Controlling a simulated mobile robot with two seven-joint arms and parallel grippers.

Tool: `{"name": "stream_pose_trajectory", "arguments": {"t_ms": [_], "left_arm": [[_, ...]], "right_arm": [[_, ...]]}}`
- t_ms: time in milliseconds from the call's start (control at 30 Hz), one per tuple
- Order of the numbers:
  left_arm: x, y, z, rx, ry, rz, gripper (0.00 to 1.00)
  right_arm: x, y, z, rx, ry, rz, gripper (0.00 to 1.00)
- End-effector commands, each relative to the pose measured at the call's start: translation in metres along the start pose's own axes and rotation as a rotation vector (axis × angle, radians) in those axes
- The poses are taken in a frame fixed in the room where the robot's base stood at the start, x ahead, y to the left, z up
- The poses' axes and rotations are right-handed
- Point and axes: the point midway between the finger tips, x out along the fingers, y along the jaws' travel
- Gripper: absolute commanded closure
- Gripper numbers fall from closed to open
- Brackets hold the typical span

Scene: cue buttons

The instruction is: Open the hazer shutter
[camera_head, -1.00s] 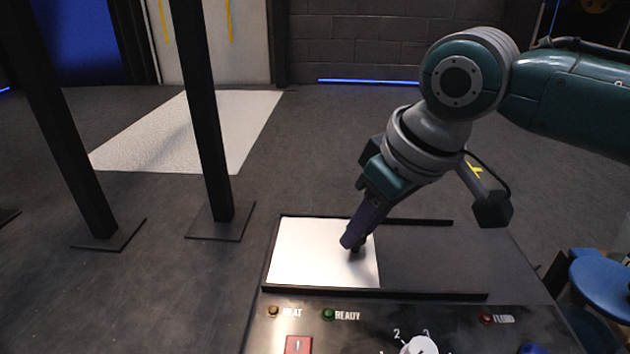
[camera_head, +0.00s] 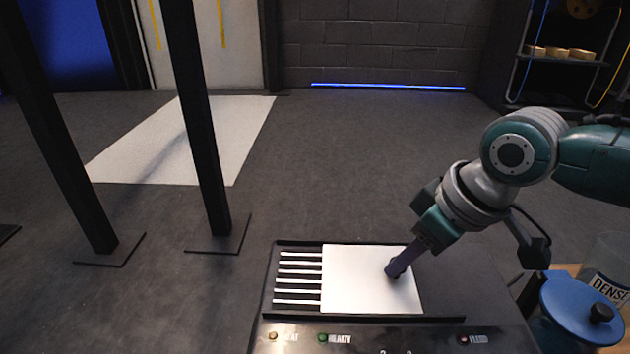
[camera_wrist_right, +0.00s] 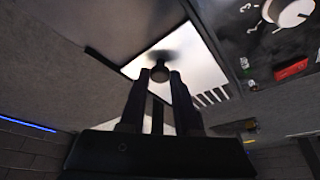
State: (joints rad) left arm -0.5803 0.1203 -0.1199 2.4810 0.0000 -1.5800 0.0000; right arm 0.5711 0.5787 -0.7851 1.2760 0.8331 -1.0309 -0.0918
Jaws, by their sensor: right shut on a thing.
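The hazer shutter is a white sliding plate (camera_head: 352,280) between two dark rails on top of the black hazer (camera_head: 490,300). To its left a vent with several pale slats (camera_head: 298,278) is uncovered. My right gripper (camera_head: 393,272) is shut on the shutter's dark knob, near the plate's right side. In the right wrist view the round knob (camera_wrist_right: 160,73) sits between the two fingertips, with the white plate (camera_wrist_right: 195,62) behind it and part of the slats (camera_wrist_right: 212,97) showing. My left gripper is not in view.
The hazer's front panel has an amber lamp (camera_head: 273,336), a green lamp (camera_head: 322,338) and a red lamp (camera_head: 463,339). A dial (camera_wrist_right: 288,10) and red switch (camera_wrist_right: 291,69) show in the wrist view. A blue-lidded container (camera_head: 580,305) stands at right. Dark bare track lies right of the plate.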

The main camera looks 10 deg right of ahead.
Motion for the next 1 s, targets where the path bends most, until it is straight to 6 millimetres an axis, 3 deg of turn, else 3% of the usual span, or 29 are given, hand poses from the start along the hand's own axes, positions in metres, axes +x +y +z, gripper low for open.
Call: {"name": "stream_pose_trajectory", "arguments": {"t_ms": [33, 200, 500, 533, 800, 1000], "left_arm": [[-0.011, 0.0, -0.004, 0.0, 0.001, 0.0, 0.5], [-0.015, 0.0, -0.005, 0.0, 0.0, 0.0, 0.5], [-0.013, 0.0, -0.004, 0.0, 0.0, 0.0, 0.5], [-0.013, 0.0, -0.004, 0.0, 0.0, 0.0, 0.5], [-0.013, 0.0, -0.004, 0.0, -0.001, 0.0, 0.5], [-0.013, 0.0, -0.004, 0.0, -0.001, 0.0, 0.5]], "right_arm": [[-0.008, 0.008, 0.008, 0.004, -0.008, 0.002, 1.0], [-0.009, 0.021, 0.021, 0.0, -0.003, 0.001, 1.0], [-0.008, 0.022, 0.021, -0.002, 0.001, 0.0, 1.0], [-0.008, 0.022, 0.021, -0.002, 0.001, 0.0, 0.67], [-0.008, 0.022, 0.02, -0.001, 0.002, 0.0, 0.38], [-0.008, 0.022, 0.02, -0.001, 0.002, 0.0, 0.38]]}}
